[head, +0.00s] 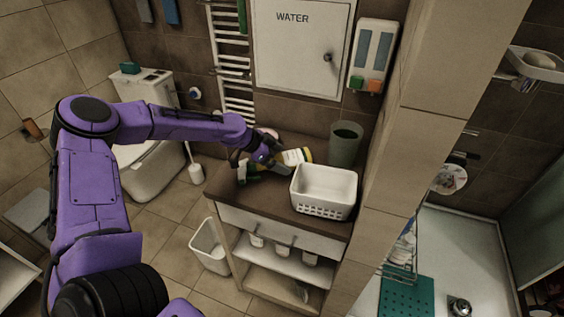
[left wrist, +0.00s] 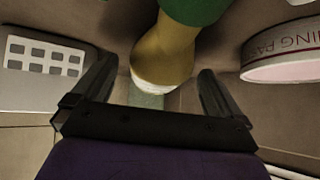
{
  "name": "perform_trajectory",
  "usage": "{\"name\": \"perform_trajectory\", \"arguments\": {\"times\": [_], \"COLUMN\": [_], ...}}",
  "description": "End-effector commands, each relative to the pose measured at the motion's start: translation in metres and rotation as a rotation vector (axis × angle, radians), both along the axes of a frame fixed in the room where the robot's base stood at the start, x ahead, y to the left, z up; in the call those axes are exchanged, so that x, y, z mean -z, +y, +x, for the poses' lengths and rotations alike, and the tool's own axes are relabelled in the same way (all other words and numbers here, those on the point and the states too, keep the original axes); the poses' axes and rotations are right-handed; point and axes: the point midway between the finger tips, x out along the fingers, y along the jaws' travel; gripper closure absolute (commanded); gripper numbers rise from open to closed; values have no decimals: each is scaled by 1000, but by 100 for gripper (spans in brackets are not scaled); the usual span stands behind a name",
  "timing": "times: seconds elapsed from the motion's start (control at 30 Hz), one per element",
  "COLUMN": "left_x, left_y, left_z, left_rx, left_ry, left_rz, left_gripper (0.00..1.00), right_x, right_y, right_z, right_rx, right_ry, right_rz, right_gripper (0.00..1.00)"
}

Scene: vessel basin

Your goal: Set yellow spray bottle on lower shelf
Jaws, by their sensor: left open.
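My left gripper (head: 275,168) is open, low over the brown counter top (head: 235,190). In the left wrist view, a yellow bottle-like shape (left wrist: 165,52) with a green part and a white end shows between the open fingers (left wrist: 150,95); contact is not visible. In the head view a yellow-and-white piece (head: 297,156) shows just beyond the fingers and green parts (head: 243,172) show on their left; the gripper partly hides what lies between. The cabinet's lower shelf (head: 265,283) is below the shelf (head: 285,262) holding several white items. My right gripper is not visible.
A white basket (head: 325,185) stands right of my gripper, with a grey-green cup (head: 345,145) behind it. A white tub with red lettering (left wrist: 285,52) is beside the fingers in the wrist view. A white bin (head: 210,246) stands left of the cabinet; a tiled wall is on the right.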

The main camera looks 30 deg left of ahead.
Motion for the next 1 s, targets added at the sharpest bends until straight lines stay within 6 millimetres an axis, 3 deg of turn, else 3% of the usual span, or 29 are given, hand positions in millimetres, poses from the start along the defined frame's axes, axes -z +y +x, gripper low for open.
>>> {"name": "perform_trajectory", "arguments": {"times": [0.1, 0.37, 0.6, 0.63, 0.67, 1.0], "left_x": [11, 13, 12, 12, 12, 1], "left_y": [-6, -8, -8, -8, -8, -9], "left_z": [8, 11, 11, 11, 11, 12], "left_rx": [-1, -1, 0, -1, -1, 2], "left_ry": [1, -2, -2, -3, -3, -7], "left_rz": [2, 1, 0, 0, 0, 1], "left_gripper": [0, 0, 65, 65, 71, 71], "right_x": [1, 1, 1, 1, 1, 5], "right_y": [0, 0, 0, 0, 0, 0], "right_z": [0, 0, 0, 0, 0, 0], "right_rx": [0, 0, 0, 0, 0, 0], "right_ry": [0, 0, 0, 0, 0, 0], "right_rz": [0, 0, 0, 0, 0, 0], "right_gripper": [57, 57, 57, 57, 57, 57]}}
